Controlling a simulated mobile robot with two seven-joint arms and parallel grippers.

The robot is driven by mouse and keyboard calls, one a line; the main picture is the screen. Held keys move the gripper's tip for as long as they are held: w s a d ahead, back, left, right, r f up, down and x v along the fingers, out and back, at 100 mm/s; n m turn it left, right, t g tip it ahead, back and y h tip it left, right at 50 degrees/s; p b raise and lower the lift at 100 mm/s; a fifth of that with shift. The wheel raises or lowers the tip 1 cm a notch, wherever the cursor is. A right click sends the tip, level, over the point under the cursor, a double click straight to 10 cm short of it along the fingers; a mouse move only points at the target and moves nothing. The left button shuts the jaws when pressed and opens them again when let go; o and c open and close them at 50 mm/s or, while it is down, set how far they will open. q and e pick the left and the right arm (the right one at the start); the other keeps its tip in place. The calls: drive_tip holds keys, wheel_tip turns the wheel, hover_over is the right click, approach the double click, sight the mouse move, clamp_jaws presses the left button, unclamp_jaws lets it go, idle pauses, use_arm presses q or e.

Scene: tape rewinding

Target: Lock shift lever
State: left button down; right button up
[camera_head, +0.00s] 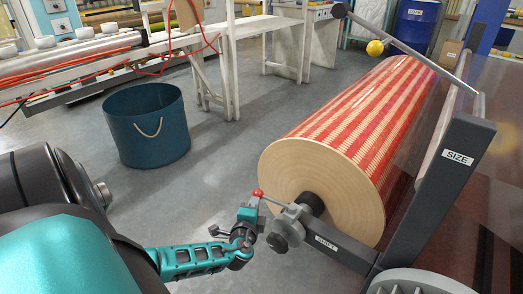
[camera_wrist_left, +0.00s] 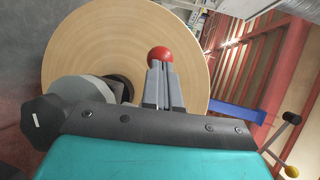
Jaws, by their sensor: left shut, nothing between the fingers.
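The shift lever shows as a red ball knob (camera_head: 258,193) on a thin rod, beside the grey hub at the roll's near end. A bar labelled "SHIFT" (camera_head: 327,244) runs from the hub to the right. My left gripper (camera_head: 249,213) is at the lever, just below the red knob. In the left wrist view its two fingers (camera_wrist_left: 163,85) are together with nothing between them, and the red knob (camera_wrist_left: 160,55) shows right at their tips. I cannot tell whether they touch it. The lever's rod is mostly hidden there. My right gripper is not in view.
A large red-and-cream striped roll (camera_head: 355,125) lies behind the lever. A grey frame labelled "SIZE" (camera_head: 458,158) and a yellow-knobbed lever (camera_head: 375,47) stand at the right. A blue-green bucket (camera_head: 146,125) stands on the floor at left. Grey floor is clear between bucket and roll.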

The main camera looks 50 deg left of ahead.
sight(256, 195)
use_arm(q)
drive_tip(key=w+a+b, duration=0.1)
drive_tip(key=w+a+h+b, duration=0.1)
drive_tip(key=w, duration=0.1)
drive_tip(key=shift+a+r+m+t+b, duration=0.1)
drive_tip(key=shift+a+m+t+b, duration=0.1)
drive_tip(key=shift+m+t+b, duration=0.2)
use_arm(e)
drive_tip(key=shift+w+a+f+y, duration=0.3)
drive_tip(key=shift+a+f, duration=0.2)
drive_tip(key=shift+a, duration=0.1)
